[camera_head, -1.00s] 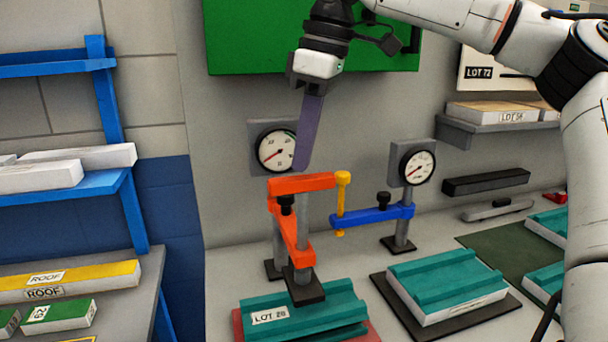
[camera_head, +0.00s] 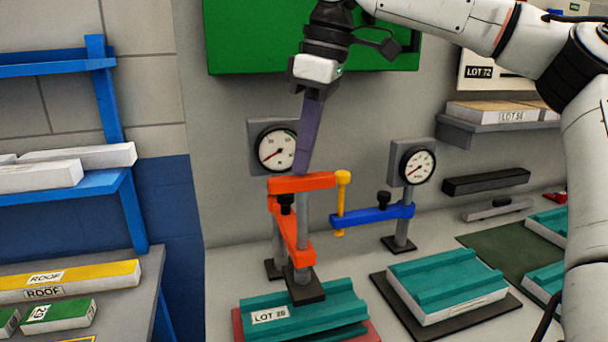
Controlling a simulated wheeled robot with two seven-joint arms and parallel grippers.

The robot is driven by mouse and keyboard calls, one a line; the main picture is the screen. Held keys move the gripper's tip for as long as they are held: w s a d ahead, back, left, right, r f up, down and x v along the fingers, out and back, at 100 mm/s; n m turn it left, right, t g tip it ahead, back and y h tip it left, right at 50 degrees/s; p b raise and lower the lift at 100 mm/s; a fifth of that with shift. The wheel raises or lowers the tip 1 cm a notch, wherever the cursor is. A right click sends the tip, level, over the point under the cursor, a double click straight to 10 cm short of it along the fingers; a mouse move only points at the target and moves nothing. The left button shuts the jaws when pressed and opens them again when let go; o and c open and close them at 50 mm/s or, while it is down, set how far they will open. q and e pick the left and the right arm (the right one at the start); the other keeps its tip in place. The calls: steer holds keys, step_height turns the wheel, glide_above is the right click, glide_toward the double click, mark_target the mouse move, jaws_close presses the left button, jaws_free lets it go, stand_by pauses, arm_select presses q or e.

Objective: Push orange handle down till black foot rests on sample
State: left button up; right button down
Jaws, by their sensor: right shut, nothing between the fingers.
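My right gripper (camera_head: 303,168) comes down from the top, shut and empty, its purple-grey fingers pointing down. Its tips are at the top edge of the orange handle (camera_head: 320,183); I cannot tell whether they touch. The handle is roughly level and joins an orange arm slanting down on a grey post. The black foot (camera_head: 307,293) is over the back part of the teal ribbed sample marked LOT 28 (camera_head: 330,311). Foot and sample overlap in the picture, so contact cannot be told. My left gripper is not in view.
A dial gauge (camera_head: 276,150) is behind the gripper. Another teal panel (camera_head: 445,268) lies on a black base to the right. A blue shelf (camera_head: 120,205) stands left.

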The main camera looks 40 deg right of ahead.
mark_target(307, 176)
steer(key=shift+f+b, duration=0.65)
steer(key=shift+f, duration=2.45)
step_height(307, 176, up, 3)
steer(key=p, duration=0.2)
steer(key=shift+f+p, duration=0.2)
steer(key=shift+p, duration=0.1)
steer(key=shift+r, duration=1.75)
